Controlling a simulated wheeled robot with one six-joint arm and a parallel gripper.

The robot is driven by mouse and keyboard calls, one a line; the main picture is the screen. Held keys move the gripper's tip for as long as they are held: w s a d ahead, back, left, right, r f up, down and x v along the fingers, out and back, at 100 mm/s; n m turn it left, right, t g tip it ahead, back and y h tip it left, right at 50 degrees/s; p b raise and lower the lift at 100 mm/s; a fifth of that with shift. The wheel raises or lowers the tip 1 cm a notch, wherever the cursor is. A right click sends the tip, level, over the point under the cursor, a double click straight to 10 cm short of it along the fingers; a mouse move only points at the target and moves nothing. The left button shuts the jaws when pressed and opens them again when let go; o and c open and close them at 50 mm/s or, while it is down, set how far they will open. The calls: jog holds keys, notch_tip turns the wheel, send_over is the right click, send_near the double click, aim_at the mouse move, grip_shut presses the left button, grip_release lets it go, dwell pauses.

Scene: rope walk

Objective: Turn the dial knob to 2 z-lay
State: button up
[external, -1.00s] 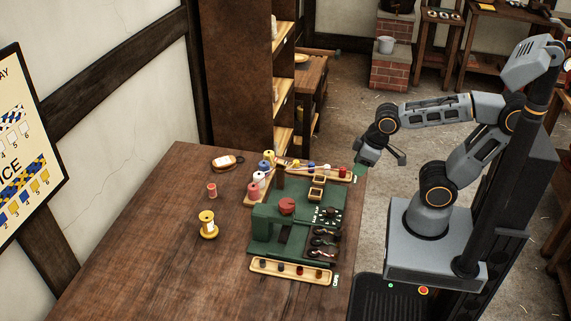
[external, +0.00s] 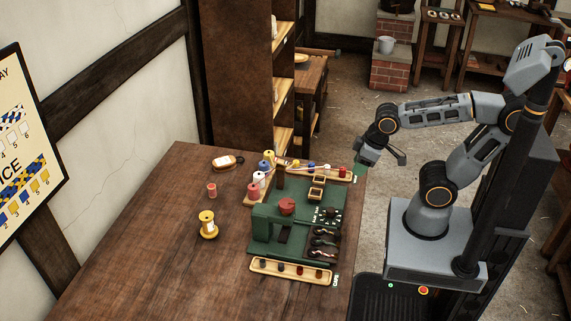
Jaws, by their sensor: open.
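The dial knob (external: 329,214) is a small dark knob with white markings around it, on the right part of the green machine (external: 262,222) on the table. The markings are too small to read, so its setting cannot be told. My gripper (external: 364,163) is open and empty. It hangs above the table's right edge, up and to the right of the knob in the external view, and is apart from it.
A long tray with coloured pieces (external: 342,173) lies behind the machine, another tray (external: 258,268) in front. Spools (external: 254,190) stand at its back left. Dark levers (external: 322,243) sit below the knob. The table's left part (external: 140,240) is mostly clear.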

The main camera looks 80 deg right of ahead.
aim_at(331, 210)
jog(key=shift+o, duration=0.8)
jog(key=shift+f, duration=0.4)
jog(key=shift+o, duration=0.6)
jog(key=w+f+g+b, duration=0.1)
jog(key=w+f+b, duration=0.2)
jog(key=f+b, duration=0.1)
jog(key=shift+w+a+f+n+g, duration=0.2)
jog(key=shift+f+n+g, duration=0.2)
jog(key=shift+f, duration=0.2)
jog(key=w+f+n+b, duration=0.1)
jog(key=f, duration=0.3)
jog(key=w+f+n+g, duration=0.1)
jog(key=f+n, duration=0.1)
jog(key=f, duration=0.3)
jog(key=w+f+n+b, duration=0.1)
jog(key=f, duration=0.4)
jog(key=shift+w+n+g+b, duration=0.3)
jog(key=shift+w+g+b, duration=0.05)
jog(key=shift+w+g, duration=0.05)
jog(key=c, duration=0.9)
